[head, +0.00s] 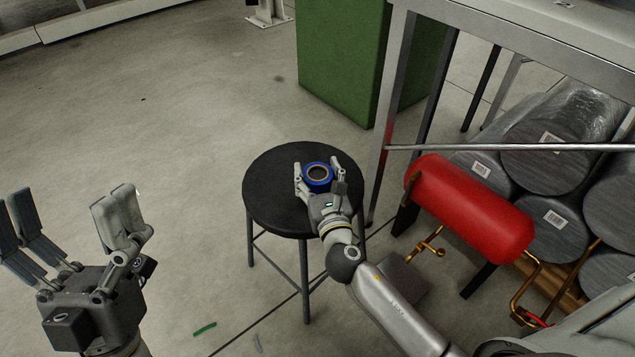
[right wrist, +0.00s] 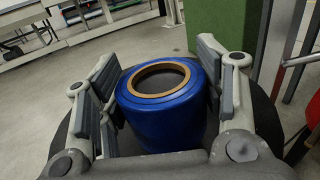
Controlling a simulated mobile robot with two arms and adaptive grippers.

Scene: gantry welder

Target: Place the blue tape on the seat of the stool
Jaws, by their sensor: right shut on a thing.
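The blue tape (head: 317,177) is a blue roll with a tan core ring, over the round black seat of the stool (head: 270,190) in the head view. My right gripper (head: 319,173) has its fingers on both sides of the tape and is shut on it. In the right wrist view the tape (right wrist: 165,95) stands between the finger pads, its open core facing up. I cannot tell whether the tape touches the seat. My left gripper (head: 75,220) is open and empty at the lower left of the head view, away from the stool.
A red tank (head: 470,208) and wrapped grey rolls (head: 550,150) are right of the stool, by a metal table frame (head: 395,90). A green block (head: 340,60) stands behind. The floor left of the stool is mostly clear.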

